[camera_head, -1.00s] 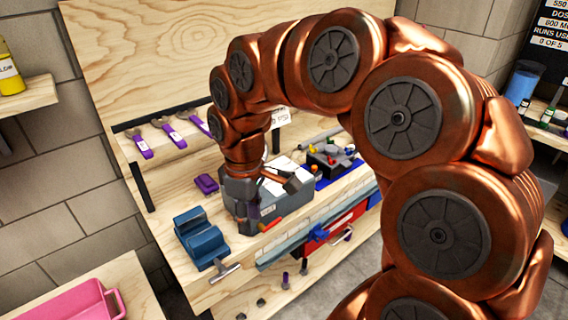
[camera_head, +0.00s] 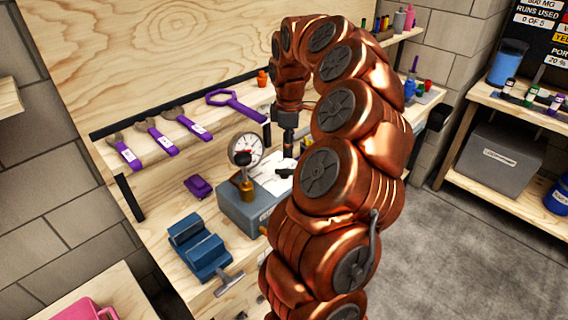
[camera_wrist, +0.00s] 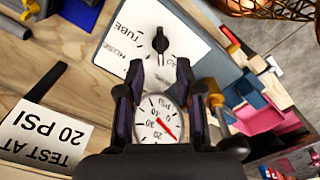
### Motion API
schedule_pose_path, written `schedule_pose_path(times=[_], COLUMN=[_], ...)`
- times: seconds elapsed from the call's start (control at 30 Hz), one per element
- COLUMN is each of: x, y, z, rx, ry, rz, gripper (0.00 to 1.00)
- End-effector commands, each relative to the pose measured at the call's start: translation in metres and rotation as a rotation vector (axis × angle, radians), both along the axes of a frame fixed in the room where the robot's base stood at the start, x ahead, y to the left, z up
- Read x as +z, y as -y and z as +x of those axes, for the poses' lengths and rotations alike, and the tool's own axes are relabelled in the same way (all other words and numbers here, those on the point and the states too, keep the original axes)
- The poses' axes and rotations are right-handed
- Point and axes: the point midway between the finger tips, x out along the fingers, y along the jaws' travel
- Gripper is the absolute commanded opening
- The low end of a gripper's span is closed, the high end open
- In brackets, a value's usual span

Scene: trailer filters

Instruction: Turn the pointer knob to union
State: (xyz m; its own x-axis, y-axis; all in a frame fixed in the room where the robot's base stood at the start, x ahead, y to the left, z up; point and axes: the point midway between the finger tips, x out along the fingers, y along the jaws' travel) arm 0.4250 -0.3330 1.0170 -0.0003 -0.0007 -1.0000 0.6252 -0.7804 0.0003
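The black pointer knob (camera_wrist: 160,40) sits on a white label plate (camera_wrist: 128,38) in the wrist view, its narrow end toward the bottom of the picture. TUBE and HOSE are readable to its left; I cannot read a union label. The plate is on top of a grey box (camera_head: 236,212). My gripper (camera_wrist: 158,70) is open, its two fingers apart, with the knob just beyond the tips and nothing visibly held. In the head view my gripper (camera_head: 289,145) points down above the box; I cannot tell its exact height over the knob.
A round pressure gauge (camera_head: 246,150) stands on the box, left of my gripper; its dial (camera_wrist: 158,120) shows between the fingers in the wrist view. A blue vise (camera_head: 200,248) is in front, purple wrenches (camera_head: 160,138) hang behind, and a TEST AT 20 PSI card (camera_wrist: 42,135) is nearby.

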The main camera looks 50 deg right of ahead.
Motion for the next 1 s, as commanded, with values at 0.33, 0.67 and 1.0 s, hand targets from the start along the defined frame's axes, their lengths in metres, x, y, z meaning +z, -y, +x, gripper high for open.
schedule_pose_path(times=[0.33,0.67,1.0], x=[-0.031,-0.072,-0.076], y=[0.001,-0.001,-0.001], z=[-0.002,-0.001,0.0], rx=[-0.002,0.0,0.0], ry=[-0.004,-0.005,0.0], rz=[0.003,0.004,0.001], gripper=[0.35,0.35,0.31])
